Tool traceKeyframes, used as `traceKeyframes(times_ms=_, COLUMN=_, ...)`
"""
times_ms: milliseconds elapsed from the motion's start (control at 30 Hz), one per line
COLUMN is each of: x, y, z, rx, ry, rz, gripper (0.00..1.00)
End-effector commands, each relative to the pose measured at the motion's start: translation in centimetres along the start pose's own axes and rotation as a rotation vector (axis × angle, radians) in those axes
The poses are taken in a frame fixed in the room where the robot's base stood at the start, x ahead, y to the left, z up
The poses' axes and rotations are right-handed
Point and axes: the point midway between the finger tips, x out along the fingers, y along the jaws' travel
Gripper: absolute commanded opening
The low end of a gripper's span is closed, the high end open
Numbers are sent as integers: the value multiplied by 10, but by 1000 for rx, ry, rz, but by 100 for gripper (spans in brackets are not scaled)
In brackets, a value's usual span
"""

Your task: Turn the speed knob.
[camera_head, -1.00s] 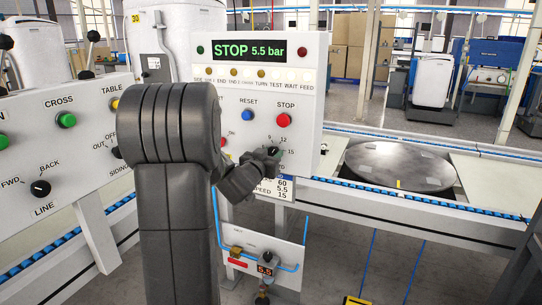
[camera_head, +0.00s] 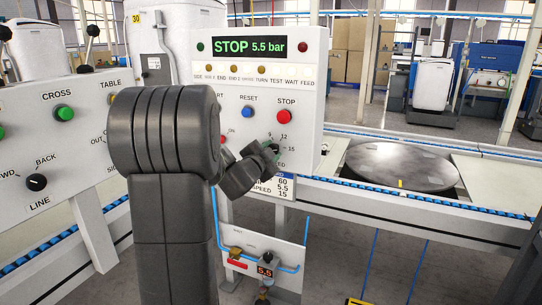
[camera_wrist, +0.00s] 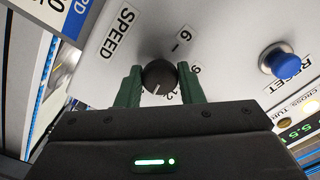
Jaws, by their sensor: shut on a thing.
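The speed knob (camera_wrist: 158,77) is black and round with a white pointer line. It sits on the white panel (camera_head: 305,60) beside the SPEED label, with the numbers 6, 9 and 12 around it in the wrist view. Its pointer is toward my gripper's side, near the 12. My gripper (camera_wrist: 159,82) has one green finger on each side of the knob and is shut on it. In the head view my gripper (camera_head: 270,147) is at the dial, with 9, 12 and 15 showing around it; the knob itself is mostly hidden there.
A blue RESET button (camera_head: 247,113) and red STOP button (camera_head: 284,116) are above the dial. The display (camera_head: 249,48) reads STOP 5.5 bar. A second panel (camera_head: 75,150) with knobs and green buttons stands left. A round turntable (camera_head: 400,168) is right.

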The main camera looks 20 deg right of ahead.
Motion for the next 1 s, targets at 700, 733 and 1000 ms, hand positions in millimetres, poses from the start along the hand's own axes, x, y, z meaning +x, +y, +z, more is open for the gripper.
traceKeyframes(times_ms=700, x=0, y=0, z=0, rx=233, ry=-1, rz=1, gripper=11)
traceKeyframes(times_ms=733, x=0, y=0, z=0, rx=233, ry=-1, rz=1, gripper=11)
traceKeyframes(times_ms=1000, x=0, y=0, z=0, rx=232, ry=-1, rz=1, gripper=38)
